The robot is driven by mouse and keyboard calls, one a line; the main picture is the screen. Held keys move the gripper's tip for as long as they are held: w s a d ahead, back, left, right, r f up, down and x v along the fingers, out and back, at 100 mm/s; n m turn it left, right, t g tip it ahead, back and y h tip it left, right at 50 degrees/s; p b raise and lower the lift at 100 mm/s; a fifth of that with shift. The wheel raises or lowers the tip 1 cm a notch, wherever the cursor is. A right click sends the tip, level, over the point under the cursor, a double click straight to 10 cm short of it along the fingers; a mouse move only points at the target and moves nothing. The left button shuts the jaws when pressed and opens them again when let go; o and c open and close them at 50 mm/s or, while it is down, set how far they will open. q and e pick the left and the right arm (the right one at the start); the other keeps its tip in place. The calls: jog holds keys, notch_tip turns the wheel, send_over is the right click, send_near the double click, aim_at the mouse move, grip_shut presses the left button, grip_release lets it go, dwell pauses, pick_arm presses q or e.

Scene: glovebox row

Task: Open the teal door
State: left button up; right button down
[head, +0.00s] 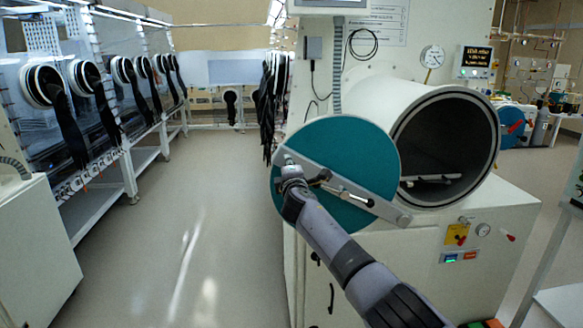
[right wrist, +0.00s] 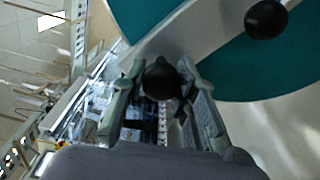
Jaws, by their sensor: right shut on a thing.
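The round teal door (head: 335,150) stands swung away from the mouth of the white antechamber cylinder (head: 440,110), so the dark bore is exposed. A grey metal bar (head: 385,209) crosses the door face. My right gripper (head: 291,170) is at the bar's far left end. In the right wrist view my right gripper (right wrist: 160,85) is shut on a black knob (right wrist: 160,77), with a finger on each side of it. The teal door (right wrist: 240,65) fills the upper right there, with a second black knob (right wrist: 266,18) on its bar. My left gripper is not in view.
A row of gloveboxes (head: 90,85) with black gloves lines the left side. The floor aisle (head: 190,230) left of the door is clear. A white cabinet (head: 470,225) with a yellow switch panel stands below the cylinder. A gauge (head: 432,57) sits above it.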

jog(key=shift+a, duration=0.15)
jog(key=c, duration=1.4)
grip_release()
jog(key=shift+c, duration=0.2)
jog(key=shift+o, duration=0.8)
jog(key=shift+s+f, duration=0.1)
jog(key=s, duration=1.2)
jog(key=shift+d, duration=0.3)
jog(key=shift+w, duration=0.1)
